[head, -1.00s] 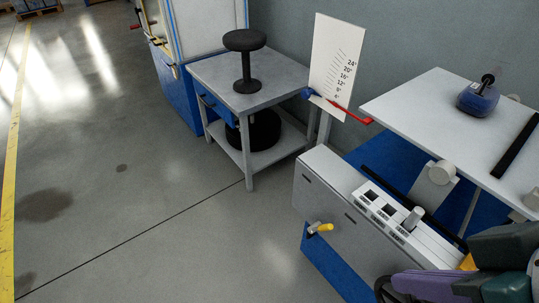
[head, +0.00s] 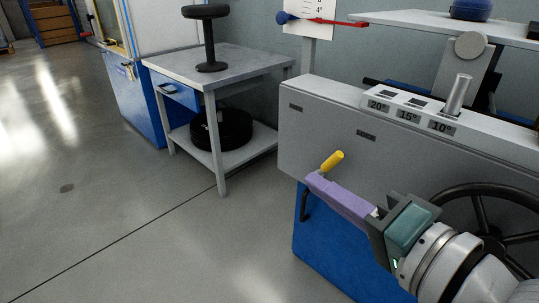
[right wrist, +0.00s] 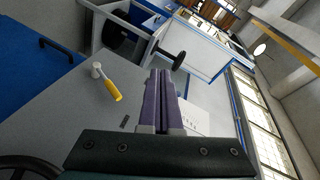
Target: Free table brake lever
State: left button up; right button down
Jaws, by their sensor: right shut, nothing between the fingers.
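The brake lever with a yellow grip (head: 332,161) sticks out from the front of the grey machine housing (head: 350,120). It also shows in the right wrist view (right wrist: 112,91), with a pale round hub at its other end. My right gripper (head: 312,180) is shut and empty, its purple fingers pointing left, just below the yellow grip in the head view. In the right wrist view the closed fingers (right wrist: 159,78) lie to the right of the grip, with a gap between. I cannot tell the depth gap exactly. My left gripper is not in view.
A black handwheel (head: 485,225) is beside my right arm. A slotted block with angle labels and a metal pin (head: 459,95) sits on the housing. A grey side table (head: 215,65) with a black stool-shaped weight (head: 208,40) stands left. Floor at left is clear.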

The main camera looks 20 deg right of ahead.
jog(key=s+d+f+m+t+h+b, duration=0.1)
jog(key=d+f+m+t+h+b, duration=0.2)
jog(key=f+b, duration=0.5)
jog(key=s+d+f+m+t+h+b, duration=0.1)
jog(key=d+f+m+t+h+b, duration=0.2)
jog(key=d+f+m+h+b, duration=0.2)
jog(key=d+f+m+b, duration=0.3)
jog(key=m+b, duration=0.1)
jog(key=b, duration=0.2)
jog(key=shift+s+m+h, duration=0.3)
jog(key=shift+m, duration=0.1)
jog(key=shift+w+b, duration=0.15)
jog(key=shift+b, duration=0.15)
jog(key=b, duration=0.3)
send_near(325, 167)
jog(key=shift+w+d+r, duration=0.45)
jog(key=shift+w+d, duration=0.2)
jog(key=shift+w, duration=0.15)
jog(key=shift+w+d+r, duration=0.5)
jog(key=shift+w+d, duration=0.2)
jog(key=shift+w, duration=0.1)
jog(key=shift+w+d+r, duration=0.45)
jog(key=shift+w+d, duration=0.2)
jog(key=shift+w, duration=0.15)
